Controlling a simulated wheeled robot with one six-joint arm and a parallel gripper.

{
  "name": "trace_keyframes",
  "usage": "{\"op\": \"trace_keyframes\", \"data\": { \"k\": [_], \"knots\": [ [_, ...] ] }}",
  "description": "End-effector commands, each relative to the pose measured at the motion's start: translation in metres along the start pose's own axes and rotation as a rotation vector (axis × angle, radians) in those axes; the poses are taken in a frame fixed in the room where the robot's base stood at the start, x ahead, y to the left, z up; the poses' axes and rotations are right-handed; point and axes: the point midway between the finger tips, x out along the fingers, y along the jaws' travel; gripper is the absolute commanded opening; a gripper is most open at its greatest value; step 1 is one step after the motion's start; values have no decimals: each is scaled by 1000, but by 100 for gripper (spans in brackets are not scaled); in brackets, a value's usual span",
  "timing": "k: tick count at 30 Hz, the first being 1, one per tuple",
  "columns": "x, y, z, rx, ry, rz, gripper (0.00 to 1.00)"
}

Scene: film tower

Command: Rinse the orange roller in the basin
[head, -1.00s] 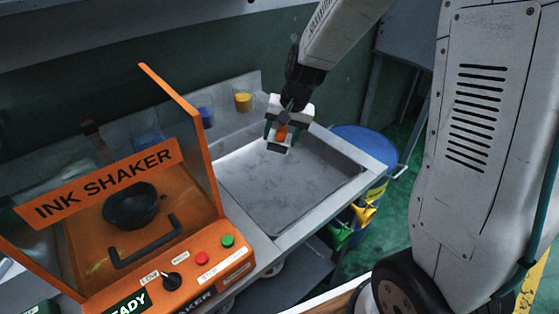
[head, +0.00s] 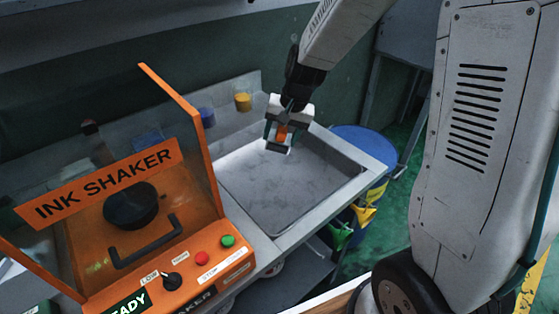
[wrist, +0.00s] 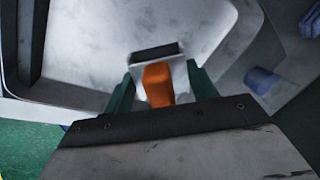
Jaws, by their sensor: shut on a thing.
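The orange roller (head: 282,132) is held between the fingers of my gripper (head: 280,138), which is shut on it. In the wrist view the roller's orange part (wrist: 157,84) sits between my gripper's green fingers (wrist: 158,88), with a pale block with a dark top strip at its far end. The metal basin (head: 275,205) is a shallow rectangular sink set in the counter. My gripper is over the back part of the basin, and the roller hangs above its floor. Whether there is water in the basin is not clear.
An orange ink shaker (head: 150,225) with a clear cover stands left of the basin. A yellow cup (head: 243,102) and a blue cup (head: 206,116) stand behind it. A blue drum (head: 362,150) stands to the right, and green and yellow clips (head: 341,235) hang at the counter's right edge.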

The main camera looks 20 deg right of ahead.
Motion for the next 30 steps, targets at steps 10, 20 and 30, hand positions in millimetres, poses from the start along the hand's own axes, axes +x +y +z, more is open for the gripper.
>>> {"op": "trace_keyframes", "data": {
  "k": [10,20,30],
  "knots": [
    [0,0,0,0,0,0,29],
    [-9,-3,-1,-1,2,-1,29],
    [-38,-10,-3,-1,1,0,29]
  ]
}}
